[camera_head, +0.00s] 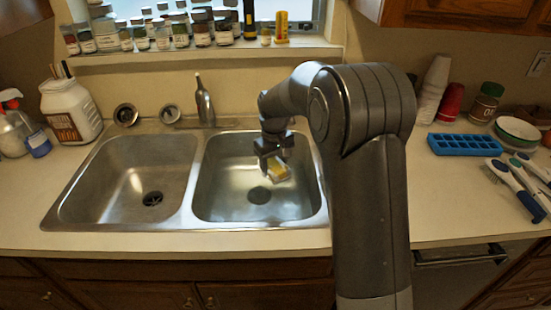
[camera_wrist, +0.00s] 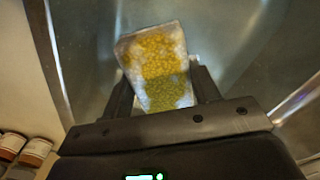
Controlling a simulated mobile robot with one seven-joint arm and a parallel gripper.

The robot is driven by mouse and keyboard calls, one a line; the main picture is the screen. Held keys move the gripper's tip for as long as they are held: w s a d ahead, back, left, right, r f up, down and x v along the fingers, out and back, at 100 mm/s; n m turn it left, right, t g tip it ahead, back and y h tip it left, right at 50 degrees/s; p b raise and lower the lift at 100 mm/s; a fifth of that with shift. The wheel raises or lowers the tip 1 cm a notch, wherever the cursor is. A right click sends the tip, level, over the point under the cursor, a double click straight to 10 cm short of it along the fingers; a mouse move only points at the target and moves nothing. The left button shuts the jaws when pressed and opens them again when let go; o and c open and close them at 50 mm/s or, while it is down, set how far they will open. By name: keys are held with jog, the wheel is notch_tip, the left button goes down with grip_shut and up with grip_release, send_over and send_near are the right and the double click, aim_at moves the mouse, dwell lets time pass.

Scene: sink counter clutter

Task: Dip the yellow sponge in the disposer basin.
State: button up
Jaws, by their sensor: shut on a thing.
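My gripper (camera_head: 272,160) is shut on the yellow sponge (camera_head: 279,171), which has pale, whitish ends. It also shows in the wrist view (camera_wrist: 160,65), tilted between the two fingers (camera_wrist: 162,88). My gripper holds it over or inside the right basin (camera_head: 228,178), toward that basin's right side. Whether it touches the basin is hard to tell. The right basin has a round dark drain (camera_head: 259,195). The left basin (camera_head: 128,170) is empty and has a black drain (camera_head: 153,199). No label shows which basin has the disposer.
A faucet (camera_head: 204,102) stands behind the sink, near the divider. A white jug (camera_head: 70,111) and spray bottle (camera_head: 12,125) stand at left. A blue ice tray (camera_head: 461,144), cups (camera_head: 436,85), bowls (camera_head: 517,132) and utensils (camera_head: 520,185) fill the right counter. Jars line the windowsill.

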aim_at(275, 211)
jog(key=shift+f, duration=8.95)
jog(key=shift+s, duration=0.1)
jog(key=shift+s+d, duration=0.15)
jog(key=shift+s, duration=0.35)
jog(key=shift+w, duration=0.15)
jog(key=shift+w, duration=0.45)
jog(key=shift+s, duration=0.1)
